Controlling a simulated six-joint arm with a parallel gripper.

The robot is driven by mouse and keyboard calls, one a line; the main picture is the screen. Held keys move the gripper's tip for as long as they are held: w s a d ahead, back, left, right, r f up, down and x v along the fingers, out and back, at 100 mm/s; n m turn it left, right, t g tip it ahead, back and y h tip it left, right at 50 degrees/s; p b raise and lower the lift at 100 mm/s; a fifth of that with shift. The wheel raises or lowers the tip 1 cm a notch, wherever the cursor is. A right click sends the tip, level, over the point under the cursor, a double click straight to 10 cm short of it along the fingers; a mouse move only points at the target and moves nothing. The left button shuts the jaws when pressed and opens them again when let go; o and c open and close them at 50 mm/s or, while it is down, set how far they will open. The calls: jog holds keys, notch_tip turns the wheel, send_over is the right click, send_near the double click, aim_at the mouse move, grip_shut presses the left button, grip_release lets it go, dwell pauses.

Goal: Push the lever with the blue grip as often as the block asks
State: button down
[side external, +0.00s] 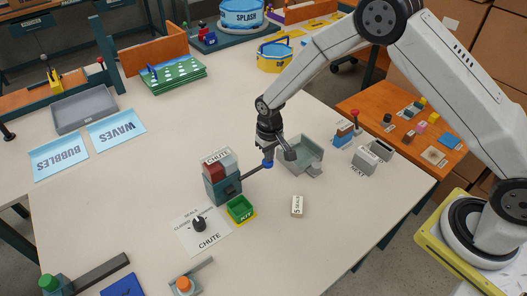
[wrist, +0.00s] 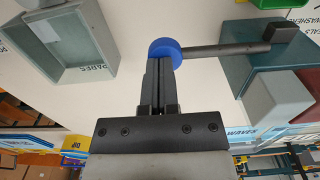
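The lever's blue grip (side external: 267,164) is at the end of a dark rod on the right of the chute machine (side external: 221,184). In the wrist view the blue grip (wrist: 165,50) is just beyond my fingertips. My gripper (side external: 273,155) points down at it, with the fingers (wrist: 161,70) together and nothing visible between them. They overlap the grip's edge; I cannot tell whether they touch it. A small pale block (side external: 298,205) lies on the table, its lettering appearing to read "5 SEALS".
A grey-green bin (side external: 318,155) stands close right of my gripper. A dial (side external: 199,223) on a "CHUTE" card is in front of the machine. Grey "NEXT" parts (side external: 370,157) stand at the right. The table's front middle is mostly clear.

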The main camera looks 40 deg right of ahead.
jog(key=shift+f, duration=1.25)
jog(key=shift+r, duration=4.55)
notch_tip(320, 180, up, 6)
jog(key=shift+f, duration=0.25)
jog(key=shift+f, duration=0.1)
jog(key=shift+f, duration=3.2)
